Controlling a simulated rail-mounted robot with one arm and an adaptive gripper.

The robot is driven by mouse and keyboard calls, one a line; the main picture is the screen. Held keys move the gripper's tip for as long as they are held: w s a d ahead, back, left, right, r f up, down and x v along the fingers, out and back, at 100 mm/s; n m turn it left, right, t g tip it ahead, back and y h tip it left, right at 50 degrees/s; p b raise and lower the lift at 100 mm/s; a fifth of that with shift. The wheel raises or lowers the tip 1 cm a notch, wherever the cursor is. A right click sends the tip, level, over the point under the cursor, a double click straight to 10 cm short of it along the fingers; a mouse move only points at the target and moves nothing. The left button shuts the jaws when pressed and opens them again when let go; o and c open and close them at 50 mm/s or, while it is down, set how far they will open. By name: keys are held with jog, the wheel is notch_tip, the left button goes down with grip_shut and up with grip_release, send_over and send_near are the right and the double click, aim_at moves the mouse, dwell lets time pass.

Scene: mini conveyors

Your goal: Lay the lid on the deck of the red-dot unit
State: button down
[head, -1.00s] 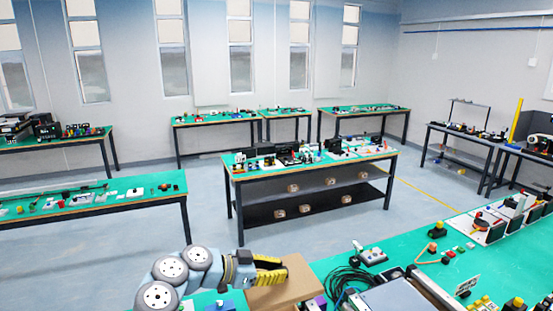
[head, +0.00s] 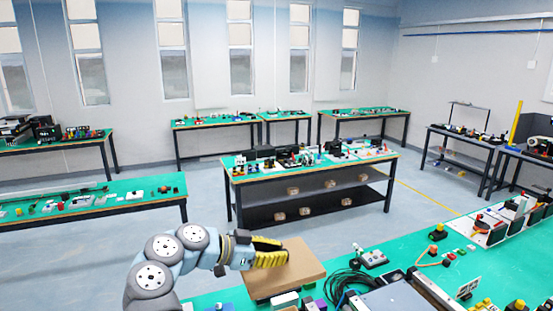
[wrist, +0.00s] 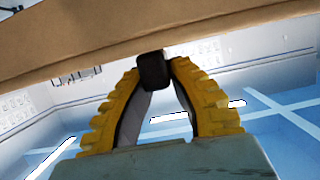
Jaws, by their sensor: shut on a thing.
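My gripper (head: 284,252) has yellow ribbed fingers, also seen in the wrist view (wrist: 153,72). They are shut on a small dark knob at the flat brown lid (wrist: 110,32). The lid also shows as a wide brown panel in the head view (head: 300,272), beside and below the fingers, over the near green bench. It looks somewhat tilted; its clearance above the bench cannot be told. A grey conveyor unit (head: 395,298) stands right of the lid, cut by the picture's bottom edge. I cannot make out a red dot on any unit.

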notch_tip(320, 180, down, 25)
jog(key=shift+s+a+f, duration=0.15)
jog(key=shift+a, duration=0.25)
dwell(0.7)
jog(key=shift+d+r, duration=0.15)
jog(key=shift+r, duration=0.05)
jog(key=s+d+r, duration=0.1)
jog(key=d+r, duration=0.3)
jog(key=shift+s, duration=0.35)
dwell(1.0)
jog(key=shift+d, duration=0.15)
dwell(3.8)
